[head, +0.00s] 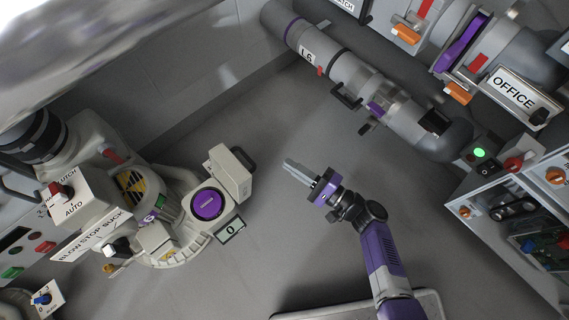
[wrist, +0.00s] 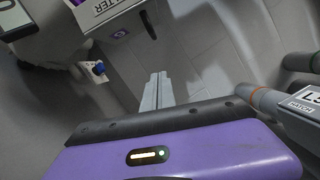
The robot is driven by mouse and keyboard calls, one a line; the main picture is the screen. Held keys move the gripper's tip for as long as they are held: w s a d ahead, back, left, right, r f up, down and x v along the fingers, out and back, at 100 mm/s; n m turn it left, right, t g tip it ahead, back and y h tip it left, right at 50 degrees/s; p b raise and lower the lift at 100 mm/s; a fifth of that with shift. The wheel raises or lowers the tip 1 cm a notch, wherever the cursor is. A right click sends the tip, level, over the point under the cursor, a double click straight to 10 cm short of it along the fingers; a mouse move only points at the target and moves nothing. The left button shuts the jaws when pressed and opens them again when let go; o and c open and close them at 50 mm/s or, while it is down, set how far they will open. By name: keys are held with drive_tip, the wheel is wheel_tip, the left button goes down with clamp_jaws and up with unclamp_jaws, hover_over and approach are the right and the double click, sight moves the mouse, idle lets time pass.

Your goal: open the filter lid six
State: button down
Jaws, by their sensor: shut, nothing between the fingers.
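A grey tube (head: 335,65) labelled L6 runs along the upper middle. My gripper (head: 290,164) is shut and empty, apart from both, over grey floor and pointing left. In the wrist view, my shut fingers (wrist: 157,90) show at centre. A pale box (wrist: 103,10), seemingly lettered FILTER, is cut off at the top.
A labelled grey tube (wrist: 290,108) is close at the right of the wrist view. An OFFICE sign (head: 513,92) and an open electronics cabinet (head: 520,225) stand at right in the head view. Bare floor (head: 290,225) lies between the blower and the cabinet.

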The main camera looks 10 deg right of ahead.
sight(250, 161)
drive_tip(key=w+a+r+b, duration=0.1)
drive_tip(key=w+a+r, duration=0.1)
drive_tip(key=a, duration=0.7)
drive_tip(key=shift+w, duration=0.55)
drive_tip(key=shift+r, duration=0.1)
drive_tip(key=r+n, duration=0.1)
drive_tip(key=s+a+r+n, duration=0.1)
drive_tip(key=a+r+n, duration=0.1)
drive_tip(key=shift+s+g+p, duration=0.25)
drive_tip(key=shift+g+p, duration=0.05)
drive_tip(key=shift+g, duration=0.1)
drive_tip(key=shift+s+a+r+n+h, duration=0.3)
drive_tip(key=shift+a+n, duration=0.1)
drive_tip(key=shift+n, duration=0.2)
drive_tip(key=shift+w, duration=0.1)
